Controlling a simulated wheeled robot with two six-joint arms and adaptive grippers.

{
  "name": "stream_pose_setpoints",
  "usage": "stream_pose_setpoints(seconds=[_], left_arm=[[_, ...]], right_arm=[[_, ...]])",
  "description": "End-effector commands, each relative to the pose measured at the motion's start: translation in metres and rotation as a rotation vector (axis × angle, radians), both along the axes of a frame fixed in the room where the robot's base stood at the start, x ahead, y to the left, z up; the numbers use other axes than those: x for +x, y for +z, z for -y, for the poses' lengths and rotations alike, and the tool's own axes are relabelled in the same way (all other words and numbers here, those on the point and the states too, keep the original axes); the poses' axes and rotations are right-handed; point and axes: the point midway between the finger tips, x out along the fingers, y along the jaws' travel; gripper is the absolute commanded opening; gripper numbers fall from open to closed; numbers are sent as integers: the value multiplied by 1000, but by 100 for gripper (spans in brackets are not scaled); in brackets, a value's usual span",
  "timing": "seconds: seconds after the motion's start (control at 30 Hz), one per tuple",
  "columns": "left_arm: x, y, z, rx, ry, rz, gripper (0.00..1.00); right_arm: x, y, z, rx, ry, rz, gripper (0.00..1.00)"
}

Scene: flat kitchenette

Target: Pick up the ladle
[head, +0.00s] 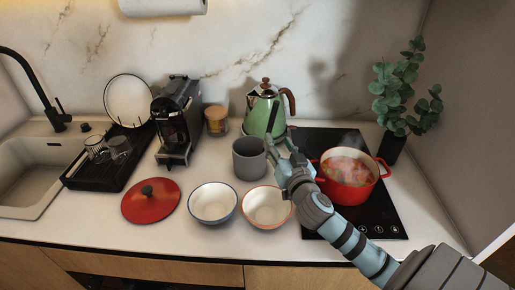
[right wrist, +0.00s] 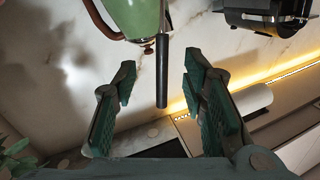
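In the right wrist view the black handle (right wrist: 162,72) appears in the gap between the fingertips, with clear space on both sides. My right gripper (head: 279,149) is just right of the grey pot, close to the handle. In its wrist view the gripper (right wrist: 158,85) is open and empty. My left gripper is not in view.
The green kettle (head: 263,112) is close behind the handle. Two bowls (head: 212,203) (head: 267,207) and a red lid (head: 151,201) lie in front. A coffee machine (head: 177,120) stands left.

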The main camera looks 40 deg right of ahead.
Motion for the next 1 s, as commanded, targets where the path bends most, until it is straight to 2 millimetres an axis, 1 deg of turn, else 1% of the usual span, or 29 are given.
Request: stream_pose_setpoints(seconds=[0.03,0.1,0.23,0.4,0.5,0.67,0.7,0.77,0.9,0.93,1.0], left_arm=[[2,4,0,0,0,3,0],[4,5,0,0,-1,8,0],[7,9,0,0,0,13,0],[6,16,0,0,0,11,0],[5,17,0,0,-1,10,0],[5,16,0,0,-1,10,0],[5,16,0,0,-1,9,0],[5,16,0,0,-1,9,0],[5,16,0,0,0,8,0],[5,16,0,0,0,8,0],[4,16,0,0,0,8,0]], right_arm=[[11,3,4,2,-3,1,39],[22,2,9,1,-3,0,39],[37,3,13,2,-3,0,39],[70,5,22,1,-3,-1,39],[79,3,25,1,-1,-2,39],[79,2,25,0,-1,-2,39],[79,2,25,0,-1,-2,36],[79,2,25,0,-1,-2,26],[79,2,25,0,-1,-2,4],[79,2,25,0,-1,-2,0],[79,2,25,0,-1,-2,0]])
